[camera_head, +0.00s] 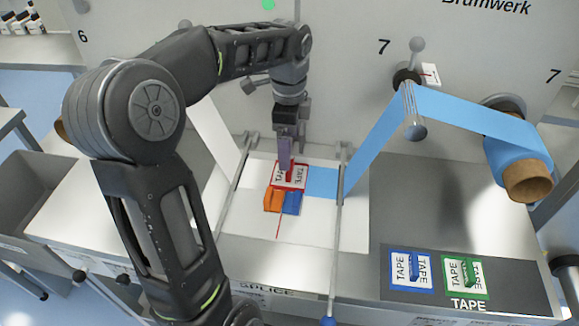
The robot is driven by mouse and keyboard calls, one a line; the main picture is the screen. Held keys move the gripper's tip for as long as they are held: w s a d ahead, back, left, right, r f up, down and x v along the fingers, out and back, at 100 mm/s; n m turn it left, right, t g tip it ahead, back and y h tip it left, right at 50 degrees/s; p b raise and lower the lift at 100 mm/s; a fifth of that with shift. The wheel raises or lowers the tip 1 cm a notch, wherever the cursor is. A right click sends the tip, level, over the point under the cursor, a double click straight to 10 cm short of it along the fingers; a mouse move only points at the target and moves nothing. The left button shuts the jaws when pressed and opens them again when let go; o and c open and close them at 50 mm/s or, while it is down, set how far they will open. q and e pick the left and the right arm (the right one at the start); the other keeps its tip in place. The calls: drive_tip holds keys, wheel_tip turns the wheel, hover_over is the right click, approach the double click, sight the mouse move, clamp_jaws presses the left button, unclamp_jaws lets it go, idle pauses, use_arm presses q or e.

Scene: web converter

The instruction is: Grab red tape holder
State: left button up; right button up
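The red tape holder (276,179) is a white card with a red border, "TAPE" lettering and a raised red grip. It lies on the white splice surface, at the end of the blue web strip. My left gripper (286,165) points down at it from above, with its fingertips at or just over the raised red grip. The fingers overlap the grip in this view, so I cannot tell whether they touch it or are shut on it. My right gripper is not in view.
An orange block (273,200) and a blue block (292,203) lie just in front of the red holder. A blue tape holder (398,283) and a green tape holder (453,285) sit on the dark mat (520,275). Metal rods flank the splice surface. A blue roll (515,150) hangs at right.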

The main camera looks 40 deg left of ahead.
use_arm(q)
drive_tip(key=shift+f, duration=0.1)
drive_tip(key=shift+f, duration=1.2)
drive_tip(key=shift+f, duration=0.1)
wheel_tip(320, 180, down, 5)
drive_tip(key=shift+d+f+p, duration=0.1)
drive_tip(key=shift+d+p, duration=0.05)
drive_tip(key=shift+p, duration=0.6)
drive_tip(key=shift+c, duration=0.3)
drive_tip(key=c, duration=1.5)
wheel_tip(320, 180, up, 10)
drive_tip(key=shift+r+b, duration=0.1)
drive_tip(key=shift+b, duration=0.5)
